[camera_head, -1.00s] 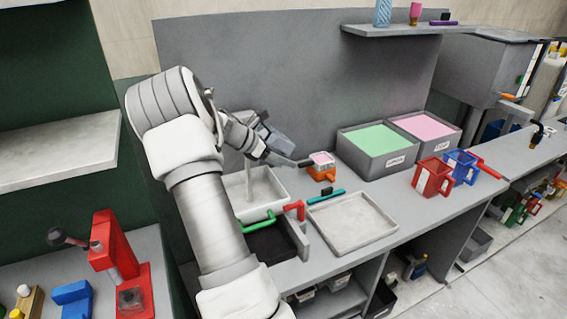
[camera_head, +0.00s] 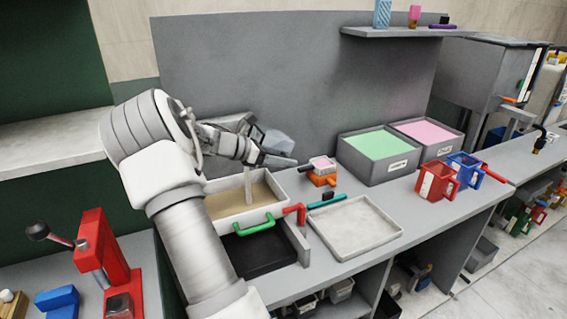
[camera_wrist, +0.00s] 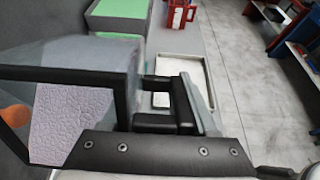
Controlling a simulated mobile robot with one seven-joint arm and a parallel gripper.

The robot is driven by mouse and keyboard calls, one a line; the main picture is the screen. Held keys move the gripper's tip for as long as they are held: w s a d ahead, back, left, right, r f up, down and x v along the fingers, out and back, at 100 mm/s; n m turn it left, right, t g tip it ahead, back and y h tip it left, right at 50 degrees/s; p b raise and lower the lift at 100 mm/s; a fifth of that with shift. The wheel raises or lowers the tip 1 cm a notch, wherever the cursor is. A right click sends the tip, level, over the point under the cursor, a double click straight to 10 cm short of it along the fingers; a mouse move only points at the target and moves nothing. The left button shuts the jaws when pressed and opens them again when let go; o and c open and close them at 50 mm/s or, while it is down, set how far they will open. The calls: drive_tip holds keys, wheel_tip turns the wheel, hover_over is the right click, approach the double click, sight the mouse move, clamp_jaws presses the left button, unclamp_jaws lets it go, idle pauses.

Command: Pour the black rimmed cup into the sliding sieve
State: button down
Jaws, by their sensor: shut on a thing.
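The black rimmed cup (camera_wrist: 100,75) is a see-through grey vessel with a black edge, at the left of the wrist view. A pale lavender, grainy surface (camera_wrist: 70,120) shows through its opening. My gripper (camera_head: 262,157) is shut on the cup, which shows as a grey-blue block (camera_head: 278,142) in the head view, above the back of the counter. The cup looks tilted; its exact angle is unclear. What I take for the sliding sieve is the white-walled box (camera_head: 286,194) with a tan inside and a green handle (camera_head: 253,227), below and left of my gripper. A pale upright strip (camera_head: 248,186) stands over it.
A black tray (camera_head: 262,252) lies in front of the green handle. An empty white tray (camera_head: 355,226) is to its right. An orange piece with a pink top (camera_head: 322,170), green (camera_head: 378,146) and pink (camera_head: 428,130) bins, and red (camera_head: 436,181) and blue (camera_head: 466,168) mugs stand farther right.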

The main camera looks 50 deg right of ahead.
sight(272, 154)
drive_tip(key=shift+f, duration=0.15)
drive_tip(key=g+h+b, duration=0.1)
drive_tip(key=h+b, duration=0.1)
drive_tip(key=a+g+h+b, duration=0.1)
drive_tip(key=h, duration=0.1)
drive_tip(key=w+g+h+b, duration=0.1)
drive_tip(key=h+b, duration=0.1)
drive_tip(key=shift+a+r+b, duration=0.3)
drive_tip(key=shift+a, duration=0.1)
drive_tip(key=shift+w+a+r+g+h, duration=0.25)
drive_tip(key=shift+r+g+h, duration=0.2)
drive_tip(key=shift+h, duration=0.25)
drive_tip(key=shift+w+a+r+g+h, duration=0.1)
drive_tip(key=shift+a+r+g+h, duration=0.3)
drive_tip(key=shift+h, duration=0.3)
drive_tip(key=shift+d, duration=0.1)
